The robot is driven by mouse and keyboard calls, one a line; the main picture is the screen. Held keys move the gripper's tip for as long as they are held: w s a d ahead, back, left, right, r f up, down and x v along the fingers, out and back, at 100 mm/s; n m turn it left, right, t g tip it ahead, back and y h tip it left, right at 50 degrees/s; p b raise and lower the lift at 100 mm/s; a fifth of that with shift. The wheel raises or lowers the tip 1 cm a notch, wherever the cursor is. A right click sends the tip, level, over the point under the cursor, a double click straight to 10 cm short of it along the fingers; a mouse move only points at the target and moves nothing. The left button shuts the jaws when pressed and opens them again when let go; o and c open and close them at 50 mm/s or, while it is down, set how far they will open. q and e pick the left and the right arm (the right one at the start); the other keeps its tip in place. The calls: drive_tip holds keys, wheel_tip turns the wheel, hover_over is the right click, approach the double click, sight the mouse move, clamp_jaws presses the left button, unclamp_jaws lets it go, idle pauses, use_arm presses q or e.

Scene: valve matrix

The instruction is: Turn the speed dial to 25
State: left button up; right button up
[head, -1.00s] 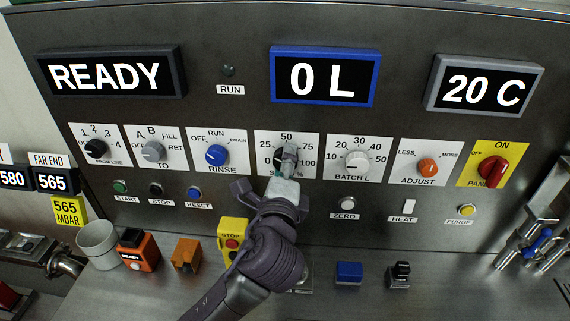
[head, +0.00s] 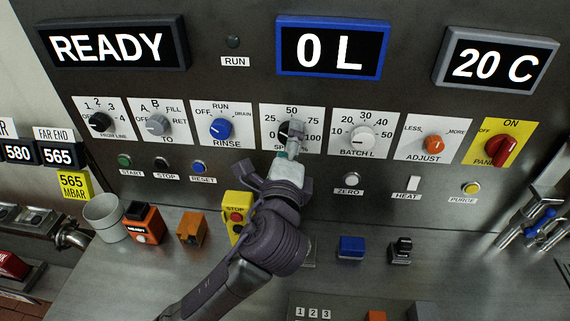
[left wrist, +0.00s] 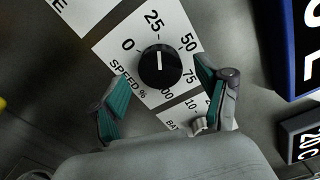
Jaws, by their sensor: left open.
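The speed dial is a black knob (left wrist: 160,67) with a white pointer line, on a white plate (left wrist: 118,50) marked 0, 25, 50, 75, 100. In the left wrist view its pointer aims at about the 25 mark. In the head view the knob (head: 285,131) is partly hidden by my left gripper (head: 293,138). My left gripper also shows in the left wrist view (left wrist: 163,92), its teal-padded fingers spread wide. They appear clear of the knob, one to its lower left, one to its right. My right gripper is not in view.
The RINSE dial (head: 221,128) and BATCH L dial (head: 361,137) flank it closely. Below are buttons, a yellow STOP box (head: 238,201), an orange box (head: 145,226) and a blue block (head: 351,246) on the metal ledge. Displays read READY, 0 L and 20 C.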

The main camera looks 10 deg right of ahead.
use_arm(q)
drive_tip(key=v, duration=1)
drive_tip(key=shift+s, duration=0.1)
